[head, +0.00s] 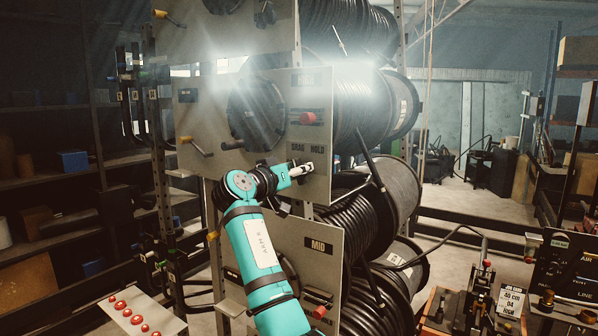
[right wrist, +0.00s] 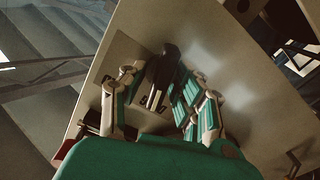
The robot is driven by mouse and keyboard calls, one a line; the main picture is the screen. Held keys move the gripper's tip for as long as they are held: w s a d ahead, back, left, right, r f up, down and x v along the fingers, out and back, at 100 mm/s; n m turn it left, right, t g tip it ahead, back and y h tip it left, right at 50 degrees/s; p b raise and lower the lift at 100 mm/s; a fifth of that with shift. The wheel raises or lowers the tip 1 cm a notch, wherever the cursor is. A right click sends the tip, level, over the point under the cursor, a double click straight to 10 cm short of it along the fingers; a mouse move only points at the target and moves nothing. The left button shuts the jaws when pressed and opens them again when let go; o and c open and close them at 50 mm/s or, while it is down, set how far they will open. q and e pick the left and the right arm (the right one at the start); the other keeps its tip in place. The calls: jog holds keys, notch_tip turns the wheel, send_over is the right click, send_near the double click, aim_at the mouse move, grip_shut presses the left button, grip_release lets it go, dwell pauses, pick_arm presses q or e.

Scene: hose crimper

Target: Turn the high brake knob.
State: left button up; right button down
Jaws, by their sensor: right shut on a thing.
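A red knob (head: 307,117) with a dark bar behind it sits on the upper grey panel (head: 202,160). The words DRAG and HOLD are printed below the knob; the panel's top label is washed out by glare. My right gripper (head: 303,170) is at the panel's lower right, below the red knob and those words. In the right wrist view, its fingers (right wrist: 162,100) are close around a dark part (right wrist: 163,72) at the panel face. The fingers partly hide that part, and I cannot tell whether it belongs to the knob. My left gripper is out of view.
A lower panel (head: 292,250) marked MID has its own red knob (head: 320,312). Hose reels (head: 375,105) stand behind the panels. A yellow-tipped crank (head: 196,145) sticks out at left. A board with red buttons (head: 135,318) is at bottom left. Open floor (head: 455,200) shows at right.

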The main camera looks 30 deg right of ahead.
jog(key=shift+r+n, duration=0.2)
jog(key=shift+n, duration=0.8)
jog(key=c, duration=1.3)
grip_release()
jog(key=shift+c, duration=0.2)
jog(key=shift+o, duration=0.3)
jog(key=shift+w, duration=0.1)
jog(key=shift+f, duration=0.1)
jog(key=shift+a, duration=0.15)
jog(key=v, duration=1.1)
jog(key=shift+s+a, duration=0.2)
jog(key=shift+a, duration=0.15)
